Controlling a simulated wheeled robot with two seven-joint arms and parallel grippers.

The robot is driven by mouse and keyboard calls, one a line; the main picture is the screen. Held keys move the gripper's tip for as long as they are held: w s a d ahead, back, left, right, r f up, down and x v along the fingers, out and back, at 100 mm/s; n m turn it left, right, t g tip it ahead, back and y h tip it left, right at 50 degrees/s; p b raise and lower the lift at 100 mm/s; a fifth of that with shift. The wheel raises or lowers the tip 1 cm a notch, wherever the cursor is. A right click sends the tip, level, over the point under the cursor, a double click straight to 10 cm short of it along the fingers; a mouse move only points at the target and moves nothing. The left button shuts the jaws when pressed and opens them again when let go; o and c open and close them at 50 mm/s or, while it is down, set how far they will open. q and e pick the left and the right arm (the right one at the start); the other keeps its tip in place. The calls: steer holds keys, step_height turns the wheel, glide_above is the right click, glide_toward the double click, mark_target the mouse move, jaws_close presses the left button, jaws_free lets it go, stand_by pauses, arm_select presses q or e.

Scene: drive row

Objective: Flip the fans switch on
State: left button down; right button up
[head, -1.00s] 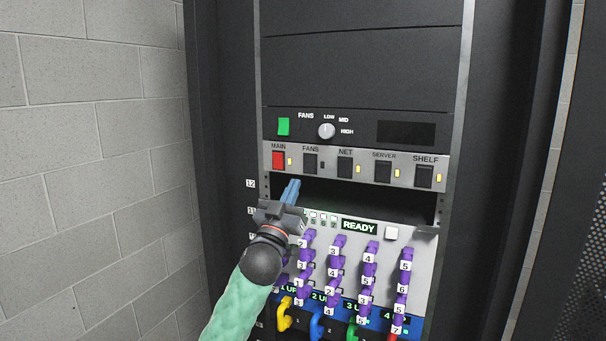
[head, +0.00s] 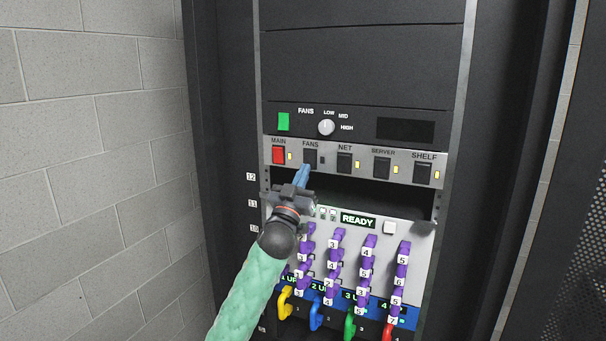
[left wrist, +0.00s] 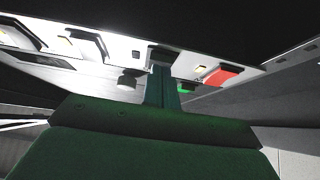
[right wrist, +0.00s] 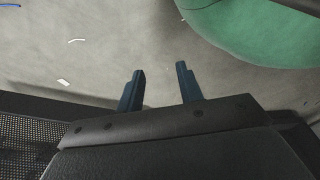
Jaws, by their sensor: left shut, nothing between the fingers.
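The black FANS switch (head: 310,158) sits in the grey switch strip, between the red MAIN switch (head: 278,155) and the NET switch (head: 344,162). The small lamp beside it (head: 322,160) is dark, while the lamps of the other switches are yellow. My left gripper (head: 304,174) is shut and empty, its blue fingertips at the lower edge of the FANS switch. In the left wrist view the fingertips (left wrist: 162,72) overlap the bottom of a black switch (left wrist: 163,54); I cannot tell whether they touch. My right gripper (right wrist: 158,90) is open and empty, away from the rack.
Above the strip is a fan panel with a green switch (head: 283,122) and a round knob (head: 326,128). Below is an open dark slot (head: 380,194), then a panel with a READY display (head: 358,220) and several purple plugs. A block wall (head: 90,170) stands left.

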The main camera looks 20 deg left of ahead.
arm_select(q)
steer(key=shift+w+f+t+b, duration=0.1)
steer(key=shift+w+t+b, duration=0.2)
steer(key=shift+b, duration=0.75)
arm_select(e)
steer(key=w, duration=0.1)
steer(key=w+a+r, duration=0.1)
steer(key=w+r, duration=0.1)
steer(key=shift+w+a+r, duration=0.15)
steer(key=shift+a+r, duration=0.05)
steer(key=shift+a, duration=0.15)
arm_select(q)
steer(key=shift+s, duration=0.1)
